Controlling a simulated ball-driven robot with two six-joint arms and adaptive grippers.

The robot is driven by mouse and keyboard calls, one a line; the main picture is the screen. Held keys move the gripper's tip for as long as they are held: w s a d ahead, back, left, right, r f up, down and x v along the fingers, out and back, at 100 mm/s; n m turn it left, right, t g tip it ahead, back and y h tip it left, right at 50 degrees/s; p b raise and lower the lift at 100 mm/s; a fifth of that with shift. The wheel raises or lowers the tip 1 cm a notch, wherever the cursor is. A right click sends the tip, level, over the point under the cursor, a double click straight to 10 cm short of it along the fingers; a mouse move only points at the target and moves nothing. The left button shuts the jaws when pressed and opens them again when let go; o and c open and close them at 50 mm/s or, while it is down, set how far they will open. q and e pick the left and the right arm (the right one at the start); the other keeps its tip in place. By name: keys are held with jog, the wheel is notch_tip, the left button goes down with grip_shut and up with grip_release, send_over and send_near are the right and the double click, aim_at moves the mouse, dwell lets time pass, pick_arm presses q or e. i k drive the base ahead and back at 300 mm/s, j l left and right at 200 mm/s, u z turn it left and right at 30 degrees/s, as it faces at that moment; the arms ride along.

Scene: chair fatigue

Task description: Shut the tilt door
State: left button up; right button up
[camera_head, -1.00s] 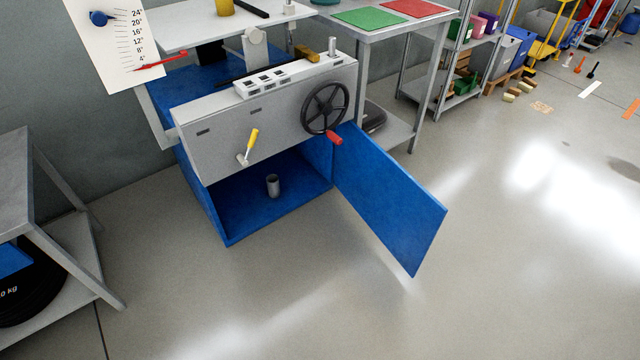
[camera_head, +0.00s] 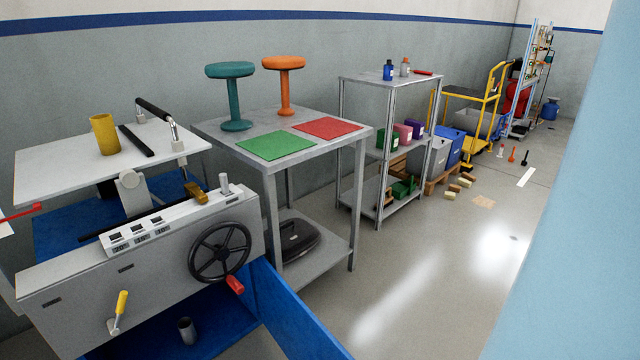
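A grey and blue test machine fills the lower left, with a grey front panel (camera_head: 80,285) and a black handwheel (camera_head: 219,252). Below the panel is an open blue compartment with a small grey cylinder (camera_head: 187,330) in it. A blue door (camera_head: 295,320) stands open at the right side of this compartment, swung out towards me. The lower part of the door is cut off by the bottom of the picture. I take it to be the tilt door. Neither of my grippers is in view.
A grey table (camera_head: 262,160) with teal and orange stools stands just right of the machine. A shelf rack (camera_head: 385,82) and a yellow cart (camera_head: 495,95) stand further back. The floor (camera_head: 420,285) right of the door is clear. A large light-blue surface (camera_head: 580,230) blocks the right edge.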

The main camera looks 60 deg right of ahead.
aim_at(301, 335)
jog(key=k+l, duration=0.1)
jog(key=l, duration=0.6)
jog(key=k+l, duration=0.1)
jog(key=l, duration=0.6)
jog(key=k+l, duration=0.1)
jog(key=l, duration=0.6)
jog(key=k+l, duration=0.1)
jog(key=l, duration=0.55)
jog(key=k+l+u, duration=0.15)
jog(key=k+l, duration=0.7)
jog(key=k, duration=0.15)
